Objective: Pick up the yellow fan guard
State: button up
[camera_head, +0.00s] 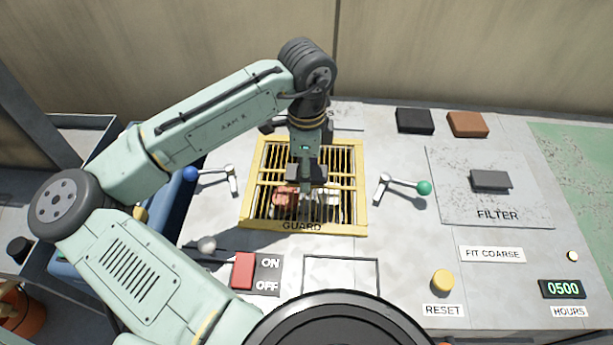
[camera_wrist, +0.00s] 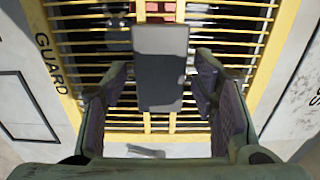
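The yellow fan guard (camera_head: 345,228) is a barred frame lying on the grey panel, with GUARD printed on its near edge. Reddish and dark parts show through its bars. My gripper (camera_head: 306,178) is over the middle of the guard. In the wrist view, the guard (camera_wrist: 284,45) fills most of the picture. A grey block (camera_wrist: 160,65) stands up at the guard's middle, between the fingers of my gripper (camera_wrist: 160,85). The fingers are apart, with a gap visible on each side of the block. Its base is partly hidden.
Lever clamps with a blue knob (camera_head: 190,174) and a green knob (camera_head: 424,188) flank the guard, swung away from it. A FILTER plate (camera_head: 455,195), two blocks (camera_head: 415,121), a red switch (camera_head: 242,271) and a yellow RESET button (camera_head: 443,281) are on the panel.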

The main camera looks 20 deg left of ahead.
grip_shut()
dwell(0.5)
jog(key=shift+r, duration=0.15)
